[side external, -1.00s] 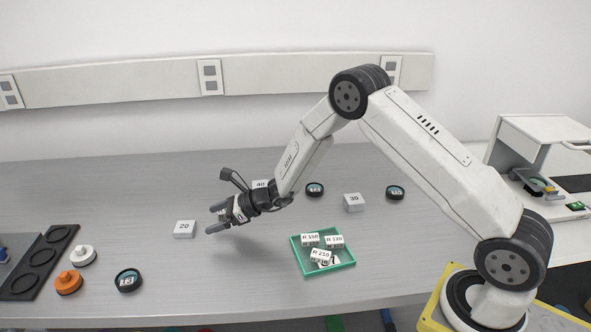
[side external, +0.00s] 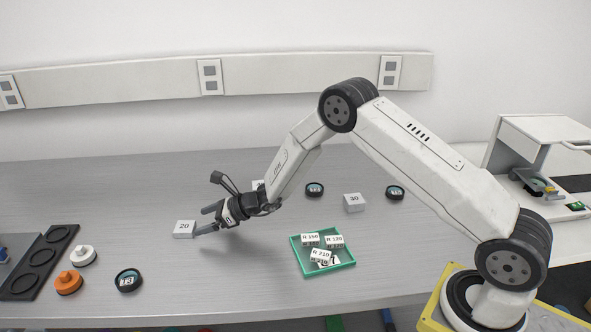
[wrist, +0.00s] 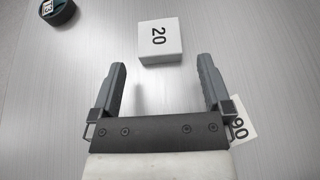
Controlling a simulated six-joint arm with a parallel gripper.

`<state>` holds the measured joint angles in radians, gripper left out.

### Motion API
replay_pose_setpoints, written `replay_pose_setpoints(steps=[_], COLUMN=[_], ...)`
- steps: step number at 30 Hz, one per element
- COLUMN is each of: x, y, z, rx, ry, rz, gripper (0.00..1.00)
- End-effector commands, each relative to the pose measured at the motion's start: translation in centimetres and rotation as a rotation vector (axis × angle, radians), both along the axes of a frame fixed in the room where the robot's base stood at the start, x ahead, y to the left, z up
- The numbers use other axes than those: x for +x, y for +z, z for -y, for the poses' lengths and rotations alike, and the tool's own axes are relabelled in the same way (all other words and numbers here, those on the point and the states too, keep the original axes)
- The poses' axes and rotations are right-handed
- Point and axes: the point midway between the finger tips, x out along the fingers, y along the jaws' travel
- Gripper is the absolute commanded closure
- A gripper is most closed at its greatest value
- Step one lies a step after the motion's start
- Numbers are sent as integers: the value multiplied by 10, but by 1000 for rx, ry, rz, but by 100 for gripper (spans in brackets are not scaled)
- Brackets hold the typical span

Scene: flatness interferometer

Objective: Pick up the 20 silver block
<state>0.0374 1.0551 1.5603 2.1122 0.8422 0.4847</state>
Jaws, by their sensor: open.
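The 20 silver block (side external: 184,229) lies on the grey bench at the left of the side view, its number facing up. In the wrist view the block (wrist: 160,42) is ahead of the fingertips, roughly centred between the lines of the two fingers. My gripper (side external: 202,221) is open and empty, low over the bench just right of the block. In the wrist view my gripper (wrist: 162,65) has both fingers spread wider than the block. In the side view the near fingertip is very close to the block; I cannot tell if it touches.
A green tray (side external: 345,267) holds several R-marked blocks. A 30 block (side external: 354,203) and dark round pieces (side external: 315,190) lie to the right. An orange knob (side external: 68,283), a white knob (side external: 83,256) and a round dark piece (side external: 128,280) stand at front left. A partly hidden label (wrist: 239,131) shows beside my right finger.

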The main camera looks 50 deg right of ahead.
Motion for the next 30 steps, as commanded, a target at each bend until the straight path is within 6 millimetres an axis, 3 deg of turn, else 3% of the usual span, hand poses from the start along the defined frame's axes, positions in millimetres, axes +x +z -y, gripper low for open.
replay_pose_setpoints(steps=[17,30], x=[32,35], y=[-17,-18], z=[-29,-32], rx=[0,0], ry=[1,1], rz=[0,0], gripper=[0,0])
